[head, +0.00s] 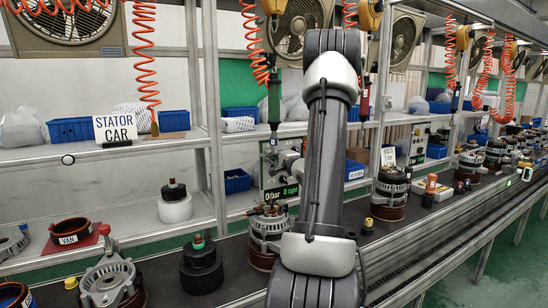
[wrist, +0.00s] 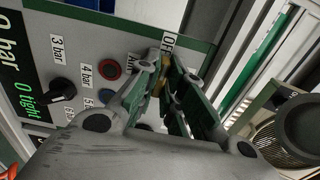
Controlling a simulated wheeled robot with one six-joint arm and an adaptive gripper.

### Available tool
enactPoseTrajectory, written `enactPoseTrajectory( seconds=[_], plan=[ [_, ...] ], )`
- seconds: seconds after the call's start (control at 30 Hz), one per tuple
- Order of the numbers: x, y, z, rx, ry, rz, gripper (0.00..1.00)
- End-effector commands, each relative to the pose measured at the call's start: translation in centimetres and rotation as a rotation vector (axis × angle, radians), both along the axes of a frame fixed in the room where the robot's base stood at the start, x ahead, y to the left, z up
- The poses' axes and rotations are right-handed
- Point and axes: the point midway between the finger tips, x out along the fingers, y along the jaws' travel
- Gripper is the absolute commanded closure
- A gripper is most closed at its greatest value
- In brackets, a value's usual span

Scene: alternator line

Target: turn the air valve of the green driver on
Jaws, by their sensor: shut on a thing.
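The green driver (head: 274,100) hangs upright on an orange coiled hose in the head view, left of my arm. In the wrist view the panel (wrist: 40,45) has a black knob (wrist: 62,90) with pressure labels, a red button (wrist: 109,69) and an OFF label (wrist: 167,41). My gripper (wrist: 166,78) is shut at the panel's right side, on a small yellowish part (wrist: 159,84), apparently the valve handle. The fingers hide most of it, so its angle is unclear.
A fan (wrist: 300,128) shows at the lower right of the wrist view. In the head view, alternator parts such as a copper-wound unit (head: 268,228) and a black stack (head: 201,266) stand on the bench near the panel. Blue bins (head: 237,181) sit behind.

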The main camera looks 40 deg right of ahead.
Motion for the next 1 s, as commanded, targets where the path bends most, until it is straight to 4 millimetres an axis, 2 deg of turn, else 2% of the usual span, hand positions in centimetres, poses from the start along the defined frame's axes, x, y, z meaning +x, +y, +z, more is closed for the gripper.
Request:
enactPoseTrajectory(
  seconds=[0.27, 1.0],
  plan=[
    [-0.04, 0.02, -0.09, 0.15, -0.034, 0.0, 1.0],
    [-0.05, 0.04, -0.15, 0.825, -0.195, 0.0, 1.0]
  ],
)
